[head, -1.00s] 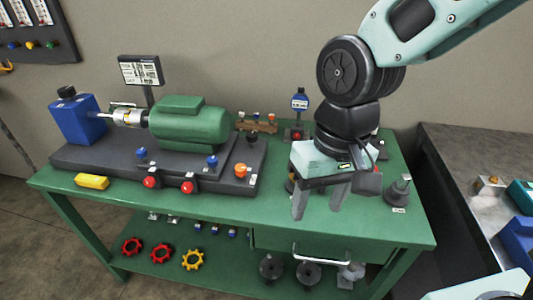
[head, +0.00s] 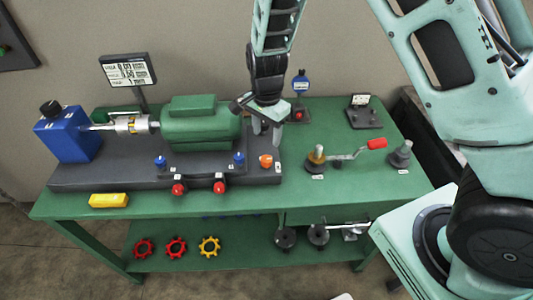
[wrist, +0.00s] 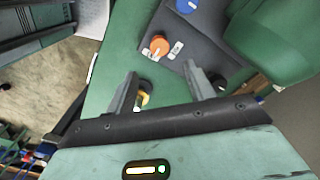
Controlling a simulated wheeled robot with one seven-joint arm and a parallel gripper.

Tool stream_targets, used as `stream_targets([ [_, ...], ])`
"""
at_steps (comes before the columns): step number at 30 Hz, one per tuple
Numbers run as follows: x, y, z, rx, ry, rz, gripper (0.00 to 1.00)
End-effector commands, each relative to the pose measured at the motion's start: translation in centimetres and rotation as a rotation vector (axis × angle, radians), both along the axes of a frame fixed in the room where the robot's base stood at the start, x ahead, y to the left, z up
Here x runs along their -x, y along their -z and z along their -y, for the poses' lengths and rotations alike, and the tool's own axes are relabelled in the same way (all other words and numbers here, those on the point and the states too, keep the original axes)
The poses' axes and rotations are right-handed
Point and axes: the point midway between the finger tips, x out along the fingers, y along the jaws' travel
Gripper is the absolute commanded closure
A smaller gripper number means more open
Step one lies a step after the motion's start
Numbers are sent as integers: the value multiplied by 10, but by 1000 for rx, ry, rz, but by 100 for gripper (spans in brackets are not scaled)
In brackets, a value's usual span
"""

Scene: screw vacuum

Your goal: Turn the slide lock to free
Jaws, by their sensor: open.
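An orange knob (head: 265,161) with a small white tag stands at the right front corner of the dark base plate (head: 110,178); its label is too small to read, so I cannot tell for sure that it is the slide lock. My gripper (head: 266,134) points down above the right end of the base plate, beside the green motor (head: 202,122). It is open and empty. In the wrist view the orange knob (wrist: 159,45) shows upright just beyond and between the open fingertips (wrist: 162,70), apart from them. Its white pointer mark is visible there.
Blue knobs (head: 239,158) and red knobs (head: 219,187) line the base plate's front. A crank with a red handle (head: 376,144) and a grey post (head: 401,154) stand to the right on the green bench (head: 330,200). A yellow block (head: 108,200) lies at front left.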

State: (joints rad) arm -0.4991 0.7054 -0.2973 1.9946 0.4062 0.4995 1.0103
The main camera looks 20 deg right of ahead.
Motion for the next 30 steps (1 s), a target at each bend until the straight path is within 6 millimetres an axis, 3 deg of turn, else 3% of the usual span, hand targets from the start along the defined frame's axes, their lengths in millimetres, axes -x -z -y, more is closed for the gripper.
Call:
stream_targets([
  [9, 1, 64, 1, 1, 1, -4, 47],
  [15, 0, 89, 0, 0, -1, -1, 47],
  [28, 0, 98, 0, -1, -2, 2, 47],
  [30, 0, 98, 0, -1, -2, 0, 66],
])
